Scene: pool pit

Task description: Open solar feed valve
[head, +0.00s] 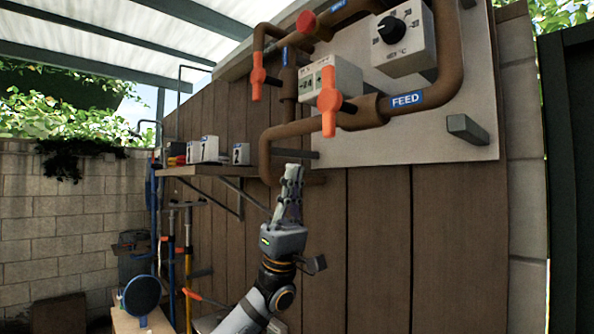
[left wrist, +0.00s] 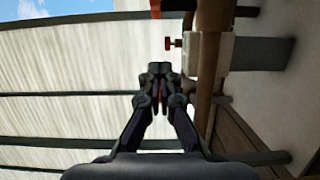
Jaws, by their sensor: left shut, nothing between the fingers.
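An orange valve handle (head: 329,101) stands upright on the thick brown pipe beside the blue FEED label (head: 406,100), across the pipe's horizontal run. A second orange handle (head: 258,77) is on a vertical pipe to the left; its label is too small to read. My left gripper (head: 291,172) points up, below and left of the FEED handle and apart from it. Its fingers are together and empty. The left wrist view shows the closed fingers (left wrist: 160,72) pointing toward the roof, with a red-orange part (left wrist: 172,43) near a brown pipe. My right gripper is out of view.
A dial box (head: 404,38) and a grey display box (head: 331,78) are close to the pipes. A red round knob (head: 306,22) is above. A shelf (head: 205,170) with small boxes and hanging poles is at left. The wooden wall (head: 375,240) below the panel is clear.

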